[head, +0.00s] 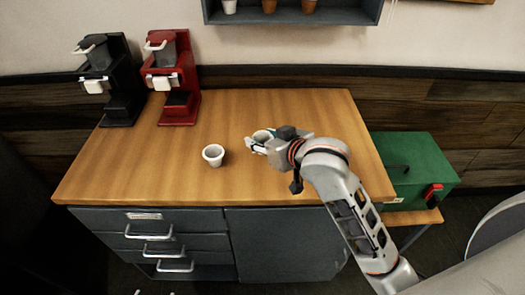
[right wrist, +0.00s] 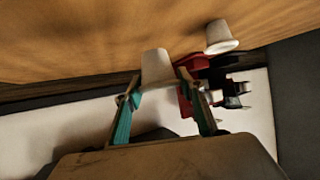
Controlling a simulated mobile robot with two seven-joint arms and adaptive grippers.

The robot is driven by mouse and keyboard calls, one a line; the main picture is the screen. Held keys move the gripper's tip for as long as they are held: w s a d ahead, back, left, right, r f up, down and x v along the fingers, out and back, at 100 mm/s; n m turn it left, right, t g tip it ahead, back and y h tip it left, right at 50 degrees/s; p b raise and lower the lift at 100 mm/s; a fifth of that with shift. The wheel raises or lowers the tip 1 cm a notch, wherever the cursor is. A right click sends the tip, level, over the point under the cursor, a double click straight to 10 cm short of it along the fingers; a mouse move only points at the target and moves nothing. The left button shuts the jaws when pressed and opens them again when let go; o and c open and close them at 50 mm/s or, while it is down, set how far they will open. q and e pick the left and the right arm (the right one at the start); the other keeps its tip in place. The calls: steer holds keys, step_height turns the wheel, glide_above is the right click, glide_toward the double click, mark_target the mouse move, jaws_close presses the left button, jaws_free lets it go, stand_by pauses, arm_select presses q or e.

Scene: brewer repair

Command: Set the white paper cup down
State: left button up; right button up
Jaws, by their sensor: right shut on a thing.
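My right gripper (head: 256,144) reaches over the wooden counter from the right. It is shut on a white paper cup (head: 262,136), which also shows between the teal-sided fingers of the gripper (right wrist: 162,97) in the right wrist view (right wrist: 155,66). The held cup looks roughly upright, close above or on the counter; I cannot tell whether its base touches. Part of it is hidden by the gripper. A second white cup (head: 213,156) stands upright on the counter to the left, apart from the gripper; it also shows in the right wrist view (right wrist: 221,37).
A black brewer (head: 120,90) and a red brewer (head: 178,95) stand at the counter's back left. The wooden counter (head: 130,165) is clear at front left and back right. A green box (head: 415,160) stands beyond its right edge. A shelf (head: 340,14) with cups hangs above.

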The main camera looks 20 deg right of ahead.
steer(key=shift+f, duration=2.6)
steer(key=o, duration=1)
steer(key=shift+o, duration=0.2)
steer(key=shift+r, duration=0.15)
